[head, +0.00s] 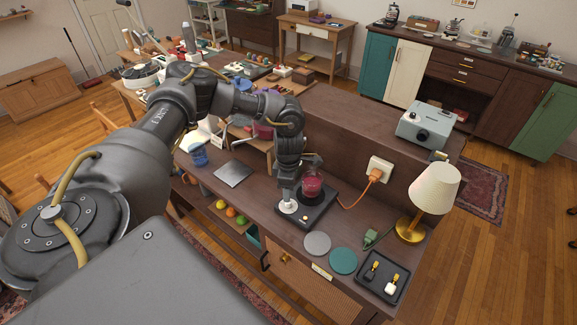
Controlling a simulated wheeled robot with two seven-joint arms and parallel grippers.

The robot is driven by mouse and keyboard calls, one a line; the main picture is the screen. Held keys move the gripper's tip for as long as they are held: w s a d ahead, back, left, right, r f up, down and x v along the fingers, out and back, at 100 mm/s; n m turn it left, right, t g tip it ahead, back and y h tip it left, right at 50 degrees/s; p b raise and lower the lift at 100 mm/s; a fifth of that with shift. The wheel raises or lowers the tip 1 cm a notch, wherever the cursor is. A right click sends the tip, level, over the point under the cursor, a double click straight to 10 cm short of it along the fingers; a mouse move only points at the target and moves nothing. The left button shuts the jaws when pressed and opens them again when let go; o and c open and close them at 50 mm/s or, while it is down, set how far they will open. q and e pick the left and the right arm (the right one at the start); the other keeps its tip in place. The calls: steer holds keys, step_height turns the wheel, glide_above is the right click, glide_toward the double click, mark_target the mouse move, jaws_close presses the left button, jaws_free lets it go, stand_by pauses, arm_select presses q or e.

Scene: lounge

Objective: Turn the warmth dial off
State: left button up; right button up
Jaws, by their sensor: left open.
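A black warmer plate (322,216) sits on the dark wooden counter, with a dark red cup or candle (312,187) standing on it. A white round dial (288,207) is at its front left corner, and a small pale yellow spot shows near its front edge. My left gripper (287,196) points down over the dial, very close above or around it. It is open; its fingertips are small and partly hidden, so I cannot tell whether they touch the dial. The dial's pointer is too small to read. My right gripper is not in view.
An orange cord runs from the warmer to a wall socket (380,168). A lamp (435,189), grey coaster (317,243), teal coaster (343,261) and black switch tray (383,278) stand to the right. A blue cup (198,155) and grey slab (233,174) lie left.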

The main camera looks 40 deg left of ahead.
arm_select(q)
step_height(320, 180, down, 6)
steer(key=shift+r+p, duration=0.1)
steer(key=shift+p, duration=0.55)
steer(key=shift+c, duration=0.2)
jaws_close()
